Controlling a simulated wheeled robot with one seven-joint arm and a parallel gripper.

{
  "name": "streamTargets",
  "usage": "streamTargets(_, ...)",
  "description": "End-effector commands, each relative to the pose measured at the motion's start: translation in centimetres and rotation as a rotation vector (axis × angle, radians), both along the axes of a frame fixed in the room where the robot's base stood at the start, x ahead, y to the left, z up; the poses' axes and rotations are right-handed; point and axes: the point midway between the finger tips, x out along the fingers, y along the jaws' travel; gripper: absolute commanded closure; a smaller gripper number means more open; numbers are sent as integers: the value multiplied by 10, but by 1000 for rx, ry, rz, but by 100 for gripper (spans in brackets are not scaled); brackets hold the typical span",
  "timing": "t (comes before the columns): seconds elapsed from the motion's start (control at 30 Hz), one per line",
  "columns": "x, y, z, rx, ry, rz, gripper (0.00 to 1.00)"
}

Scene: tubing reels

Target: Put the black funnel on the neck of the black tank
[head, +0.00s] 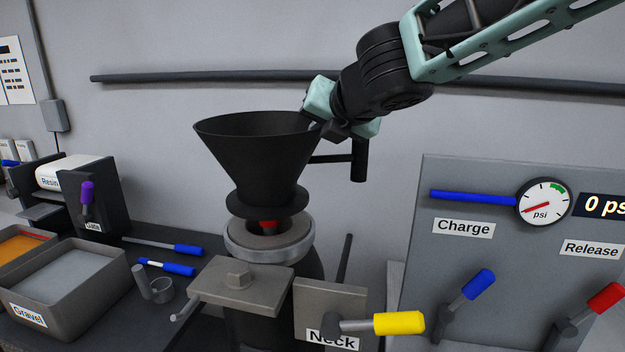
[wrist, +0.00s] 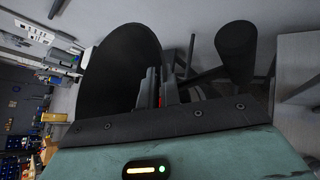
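The black funnel (head: 255,155) is upright over the neck (head: 290,241) of the black tank (head: 306,268), its wide mouth up. A short dark gap with something red shows between the funnel's flange and the grey neck ring; I cannot tell if the spout's tip is inside the opening. My gripper (head: 323,126) is at the funnel's right rim, its fingers close together and apparently pinching the rim. In the wrist view, the fingers (wrist: 161,88) overlap the right edge of the funnel's bowl (wrist: 120,65). The funnel's side handle (wrist: 237,50) stands free to their right.
A lever with a yellow grip (head: 398,323) and a "Neck" plate (head: 325,305) stand in front of the tank. A gauge panel (head: 480,260) is at right. Gravel bin (head: 70,285) and blue-handled tools (head: 165,267) lie left. A dark pipe (head: 200,77) runs along the wall.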

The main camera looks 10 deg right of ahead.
Motion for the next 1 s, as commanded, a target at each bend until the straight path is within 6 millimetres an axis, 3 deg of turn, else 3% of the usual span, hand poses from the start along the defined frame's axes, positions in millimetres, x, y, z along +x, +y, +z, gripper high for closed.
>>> streamTargets(0.4,0,1,-44,1,-2,2,100)
streamTargets(0.87,0,0,-50,2,-2,0,100)
streamTargets(0.97,0,0,-50,1,0,1,76)
streamTargets(1.0,0,0,-50,1,0,1,73)
